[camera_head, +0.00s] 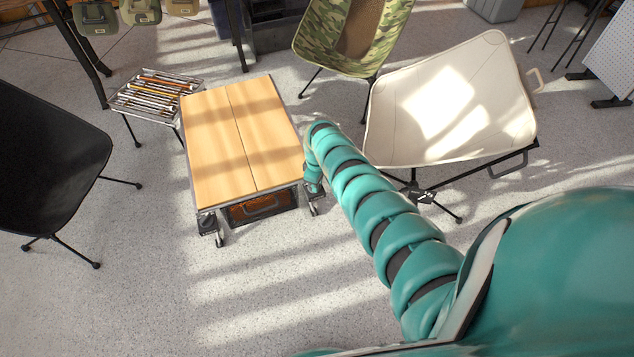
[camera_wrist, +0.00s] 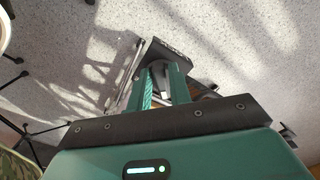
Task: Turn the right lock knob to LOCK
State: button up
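A low wood-topped cart (camera_head: 228,140) on casters stands left of centre in the head view. A dark block with a pale marking, the left lock (camera_head: 207,223), sits at its front left leg. My teal arm reaches down to the front right leg. My gripper (camera_head: 314,187) is low there, at the right lock, which it mostly hides. In the wrist view, my gripper (camera_wrist: 161,70) has two teal fingers with a narrow gap between them. Their tips meet a dark block (camera_wrist: 170,50). Whether they clamp its knob is unclear, and the knob's setting cannot be read.
A cream chair (camera_head: 450,110) stands close right of my arm, with a camouflage chair (camera_head: 352,38) behind. A black chair (camera_head: 45,160) is at the left. A rack of rods (camera_head: 155,92) stands beside the cart. The floor in front of the cart is clear.

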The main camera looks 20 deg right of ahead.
jog(key=shift+o, duration=1.2)
jog(key=shift+r, duration=0.15)
notch_tip(320, 180, up, 3)
jog(key=p, duration=0.2)
jog(key=shift+w+r+p, duration=0.1)
jog(key=shift+r+p, duration=0.1)
jog(key=shift+p, duration=0.15)
notch_tip(320, 180, up, 14)
jog(key=p, duration=0.1)
jog(key=shift+f, duration=0.1)
